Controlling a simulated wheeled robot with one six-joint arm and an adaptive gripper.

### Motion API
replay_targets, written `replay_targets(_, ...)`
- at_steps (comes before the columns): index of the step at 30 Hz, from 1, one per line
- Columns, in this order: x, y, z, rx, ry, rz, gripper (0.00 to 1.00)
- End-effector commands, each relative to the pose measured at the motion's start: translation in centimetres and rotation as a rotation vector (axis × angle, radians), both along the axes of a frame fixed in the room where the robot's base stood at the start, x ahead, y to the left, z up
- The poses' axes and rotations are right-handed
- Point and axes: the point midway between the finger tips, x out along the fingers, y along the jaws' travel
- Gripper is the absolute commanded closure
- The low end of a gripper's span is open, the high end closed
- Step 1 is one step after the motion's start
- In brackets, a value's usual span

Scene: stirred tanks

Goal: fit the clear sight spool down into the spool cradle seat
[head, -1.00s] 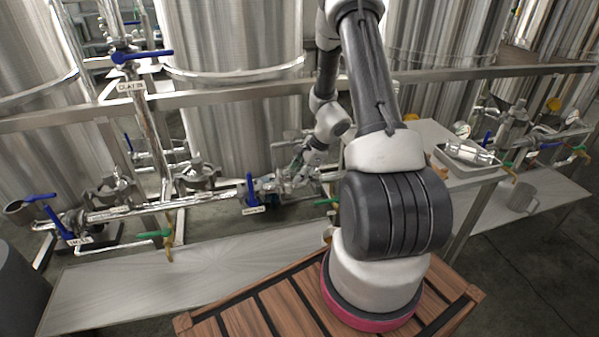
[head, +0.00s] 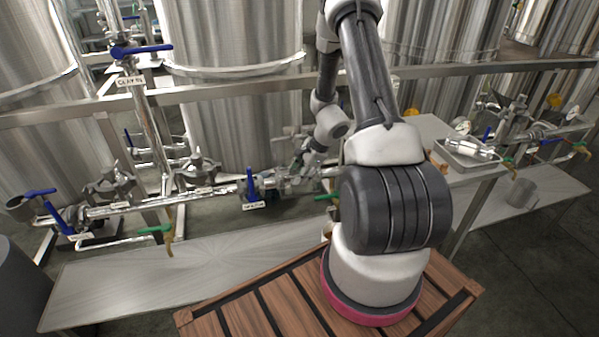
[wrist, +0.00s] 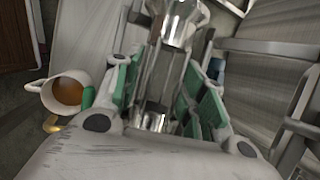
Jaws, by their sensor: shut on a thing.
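The clear sight spool (wrist: 170,72) shows in the wrist view as a see-through tube with shiny metal ends. It lies between the green pads of my gripper (wrist: 164,88), which is shut on it. In the head view my gripper (head: 302,163) is at the pipe line, just right of a blue-handled valve (head: 251,187). The spool is too small and cluttered there to make out clearly. The spool cradle seat cannot be told apart from the pipework around the gripper, so I cannot tell whether the spool touches it.
A white mug with brown liquid (wrist: 68,92) is left of the gripper in the wrist view. A tray (head: 448,160) holding a metal fitting stands on the right-hand table. A long steel rail (head: 220,88) crosses behind the pipework. The low bench (head: 150,280) at front left is bare.

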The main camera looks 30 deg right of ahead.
Motion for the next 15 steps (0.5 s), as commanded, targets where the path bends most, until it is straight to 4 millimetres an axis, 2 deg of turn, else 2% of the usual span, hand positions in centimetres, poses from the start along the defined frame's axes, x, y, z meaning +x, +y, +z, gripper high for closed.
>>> replay_targets(15,0.0,0.0,-1.3,0.0,0.0,0.0,0.97)
